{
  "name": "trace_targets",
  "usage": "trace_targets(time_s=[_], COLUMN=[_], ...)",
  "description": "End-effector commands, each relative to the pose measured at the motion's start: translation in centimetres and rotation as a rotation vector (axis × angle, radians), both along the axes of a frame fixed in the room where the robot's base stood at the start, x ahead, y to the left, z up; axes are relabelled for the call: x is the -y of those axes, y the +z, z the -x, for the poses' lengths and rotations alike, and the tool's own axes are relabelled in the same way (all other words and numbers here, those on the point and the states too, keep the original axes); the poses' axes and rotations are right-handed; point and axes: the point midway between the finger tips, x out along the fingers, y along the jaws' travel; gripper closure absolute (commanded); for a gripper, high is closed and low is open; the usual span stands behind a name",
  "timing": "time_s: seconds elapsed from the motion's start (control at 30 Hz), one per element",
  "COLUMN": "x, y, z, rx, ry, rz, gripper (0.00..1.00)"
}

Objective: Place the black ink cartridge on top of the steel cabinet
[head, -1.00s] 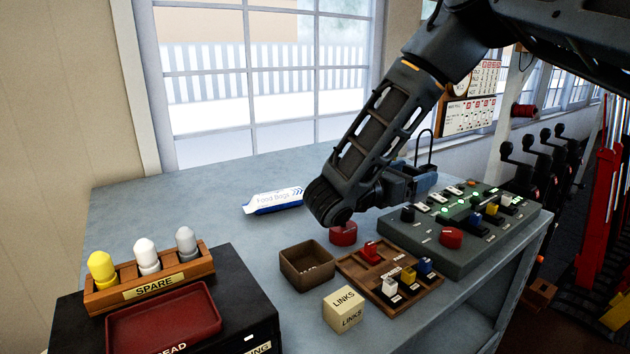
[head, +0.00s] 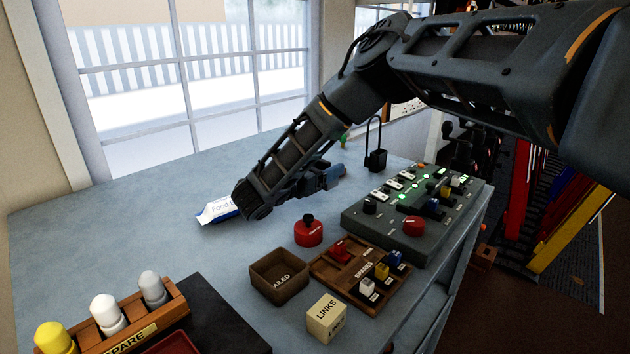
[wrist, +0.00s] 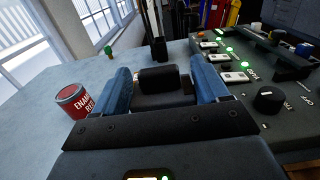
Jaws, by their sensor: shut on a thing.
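In the wrist view, my gripper (wrist: 165,83) has its blue fingers on either side of a dark block, the black ink cartridge (wrist: 158,76), and is shut on it. In the head view, my gripper (head: 332,177) is above the grey bench, left of the control panel; the cartridge cannot be made out there. I cannot identify the steel cabinet for certain; a dark grey piece of furniture (wrist: 287,14) shows at the top right of the wrist view.
The control panel (head: 385,222) is right of my gripper. A black padlock-like object (head: 376,160) stands behind it. A red enamel tin (wrist: 74,101) is left of my gripper in the wrist view. A red knobbed pot (head: 308,232), brown box (head: 279,277) and spares tray (head: 342,283) stand nearer.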

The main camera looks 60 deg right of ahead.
Motion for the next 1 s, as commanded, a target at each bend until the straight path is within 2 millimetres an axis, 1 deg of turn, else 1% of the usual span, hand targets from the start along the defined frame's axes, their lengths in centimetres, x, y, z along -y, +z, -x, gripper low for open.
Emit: trace_targets(time_s=[0.03, 0.13, 0.3, 0.43, 0.6, 0.7, 0.93, 0.97, 1.0], x=[0.5, 1.4, 2.3, 2.5, 2.4, 2.5, 2.5, 2.5, 2.5], y=[-0.7, -1.4, -2.2, -2.8, -5.2, -6.1, -6.3, -6.4, -6.4], z=[-0.8, -2.0, -3.1, -3.3, -3.3, -3.3, -3.2, -3.2, -3.2], rx=[0.003, 0.000, 0.001, -0.002, -0.002, -0.001, 0.000, 0.000, 0.000], ry=[0.000, 0.001, 0.003, 0.003, 0.003, 0.003, 0.002, 0.003, 0.003], rz=[0.002, 0.003, 0.002, 0.003, 0.001, 0.003, 0.002, 0.001, 0.001], gripper=[0.57, 0.57, 0.57, 0.57, 0.57, 0.57, 0.57, 0.25, 0.21])
